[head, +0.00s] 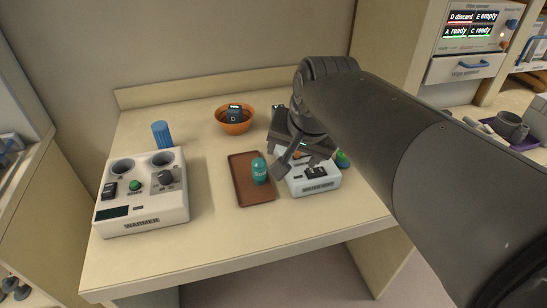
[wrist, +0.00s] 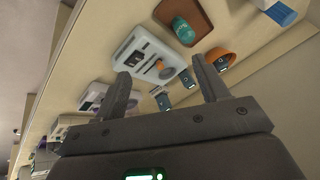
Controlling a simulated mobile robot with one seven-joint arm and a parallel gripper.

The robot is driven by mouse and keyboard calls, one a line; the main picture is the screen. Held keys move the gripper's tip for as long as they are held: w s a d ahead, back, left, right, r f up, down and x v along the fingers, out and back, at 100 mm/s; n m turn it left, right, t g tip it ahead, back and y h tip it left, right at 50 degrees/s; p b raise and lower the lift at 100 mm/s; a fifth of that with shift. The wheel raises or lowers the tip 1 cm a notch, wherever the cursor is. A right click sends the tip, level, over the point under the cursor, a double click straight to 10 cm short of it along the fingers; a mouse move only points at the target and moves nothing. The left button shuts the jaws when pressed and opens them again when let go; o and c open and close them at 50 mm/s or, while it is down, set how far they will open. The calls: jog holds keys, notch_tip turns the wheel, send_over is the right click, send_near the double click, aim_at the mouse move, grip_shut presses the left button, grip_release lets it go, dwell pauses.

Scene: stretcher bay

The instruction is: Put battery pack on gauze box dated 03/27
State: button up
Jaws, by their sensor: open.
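A dark battery pack (head: 235,115) marked D sits in the orange bowl (head: 236,128) at the back of the table. The bowl also shows in the wrist view (wrist: 218,53). Two similar dark packs, one upper (wrist: 187,77) and one lower (wrist: 162,101), show beside the white device in the wrist view; their letters are too small to read. My gripper (head: 301,163) is open and empty above the white device (head: 315,181) at the table's right; its spread fingers also show in the wrist view (wrist: 160,66). I cannot make out a gauze box dated 03/27.
A brown tray (head: 246,196) holds a teal bottle (head: 259,171). A white warmer (head: 143,206) stands left, with a blue cylinder (head: 161,134) behind it. A cabinet screen (head: 473,24) reads D discard, E empty, A ready, C ready. The table's front strip is clear.

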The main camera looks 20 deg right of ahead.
jog(key=s+a+f+n, duration=0.2)
jog(key=s+f+n, duration=0.3)
jog(key=s, duration=0.3)
jog(key=shift+n, duration=0.5)
